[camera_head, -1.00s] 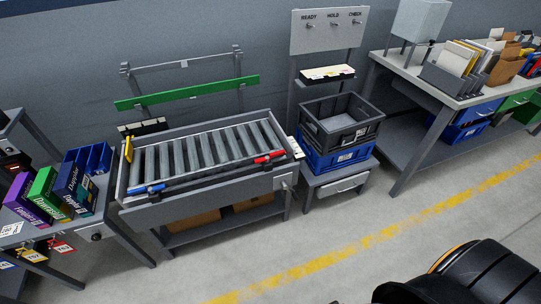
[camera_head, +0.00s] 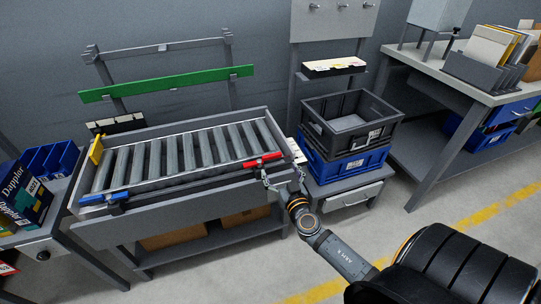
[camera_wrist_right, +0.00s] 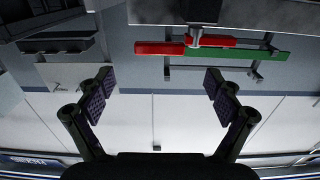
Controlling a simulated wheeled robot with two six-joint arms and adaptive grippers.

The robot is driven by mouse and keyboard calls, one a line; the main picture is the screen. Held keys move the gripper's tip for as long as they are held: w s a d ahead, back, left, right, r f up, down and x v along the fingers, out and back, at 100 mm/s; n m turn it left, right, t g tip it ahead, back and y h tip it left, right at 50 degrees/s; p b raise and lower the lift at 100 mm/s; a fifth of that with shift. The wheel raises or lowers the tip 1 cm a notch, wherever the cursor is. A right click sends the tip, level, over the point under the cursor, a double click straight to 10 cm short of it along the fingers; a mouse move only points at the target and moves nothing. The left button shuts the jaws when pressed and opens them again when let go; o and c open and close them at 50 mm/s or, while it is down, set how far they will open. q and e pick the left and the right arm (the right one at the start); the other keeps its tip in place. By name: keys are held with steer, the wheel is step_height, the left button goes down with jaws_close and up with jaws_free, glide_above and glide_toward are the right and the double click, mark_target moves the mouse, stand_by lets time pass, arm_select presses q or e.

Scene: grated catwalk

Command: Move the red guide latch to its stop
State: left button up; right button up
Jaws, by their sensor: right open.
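The red guide latch (camera_head: 263,160) sits at the right end of the front rail of the roller conveyor (camera_head: 170,218). It also shows in the right wrist view (camera_wrist_right: 158,48), beyond the fingertips, near the top. My right gripper (camera_head: 284,178) is just in front of the conveyor's right front corner, close below and right of the latch. In the wrist view my right gripper (camera_wrist_right: 160,90) has its two padded fingers wide apart with nothing between them. It looks apart from the latch. My left gripper is not in view.
A blue latch (camera_head: 103,198) is at the rail's left end, and a yellow piece (camera_head: 96,150) at the conveyor's back left corner. A green bar (camera_head: 165,84) runs behind. A black crate (camera_head: 350,122) on a blue crate (camera_head: 345,166) stands close right of my gripper.

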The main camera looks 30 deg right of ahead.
mark_target(273, 157)
steer(key=p+x, duration=0.1)
steer(key=x, duration=0.7)
steer(key=shift+f, duration=0.1)
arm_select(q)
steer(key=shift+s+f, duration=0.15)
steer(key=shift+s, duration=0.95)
arm_select(e)
steer(key=shift+c, duration=0.3)
steer(key=c, duration=1.1)
steer(key=shift+c, duration=0.2)
